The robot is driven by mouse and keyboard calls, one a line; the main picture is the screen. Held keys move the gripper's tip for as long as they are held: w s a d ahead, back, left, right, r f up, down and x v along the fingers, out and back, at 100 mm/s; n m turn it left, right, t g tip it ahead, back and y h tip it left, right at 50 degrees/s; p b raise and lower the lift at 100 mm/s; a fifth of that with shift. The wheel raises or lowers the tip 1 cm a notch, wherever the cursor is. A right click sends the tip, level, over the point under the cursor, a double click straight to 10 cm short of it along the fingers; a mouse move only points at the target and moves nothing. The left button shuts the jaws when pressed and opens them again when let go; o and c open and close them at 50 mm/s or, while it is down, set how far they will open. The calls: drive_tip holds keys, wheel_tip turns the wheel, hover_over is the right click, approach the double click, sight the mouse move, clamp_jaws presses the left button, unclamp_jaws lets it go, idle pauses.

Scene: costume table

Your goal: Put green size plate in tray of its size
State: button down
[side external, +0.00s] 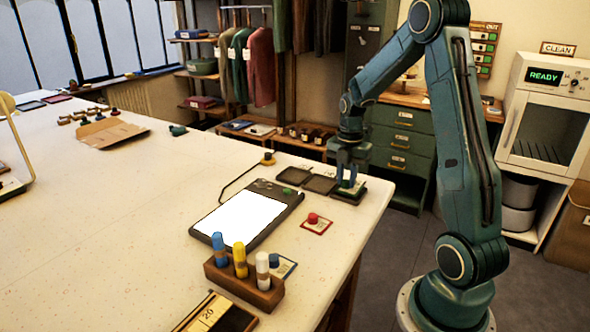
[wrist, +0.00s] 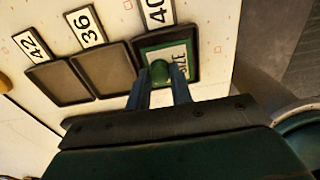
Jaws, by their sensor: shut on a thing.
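The green size plate (wrist: 181,58) has a green knob, a green border and a white face reading "SIZE". My gripper (wrist: 160,84) is shut on its knob. In the wrist view the plate lies within the outline of the dark tray labelled 40 (wrist: 196,75); I cannot tell whether it rests on the tray floor. Beside it are the empty trays labelled 36 (wrist: 103,68) and 42 (wrist: 58,84). In the side view my gripper (side external: 348,172) points down over the rightmost tray (side external: 346,200), at the table's right edge. The fingers partly hide the plate there.
A red-knobbed plate (side external: 316,223) and a blue-knobbed plate (side external: 284,266) lie nearer the front. A light pad (side external: 240,216) lies left of the trays. A wooden holder (side external: 243,283) with blue, yellow and white markers stands in front.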

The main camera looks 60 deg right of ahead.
sight(346, 181)
drive_tip(key=shift+f, duration=0.6)
drive_tip(key=c, duration=1.2)
unclamp_jaws()
drive_tip(key=shift+f, duration=0.1)
drive_tip(key=shift+c, duration=0.2)
drive_tip(key=shift+w, duration=0.1)
drive_tip(key=shift+w+r, duration=0.1)
drive_tip(key=shift+r, duration=0.55)
wheel_tip(346, 181, up, 11)
drive_tip(key=shift+s, duration=0.2)
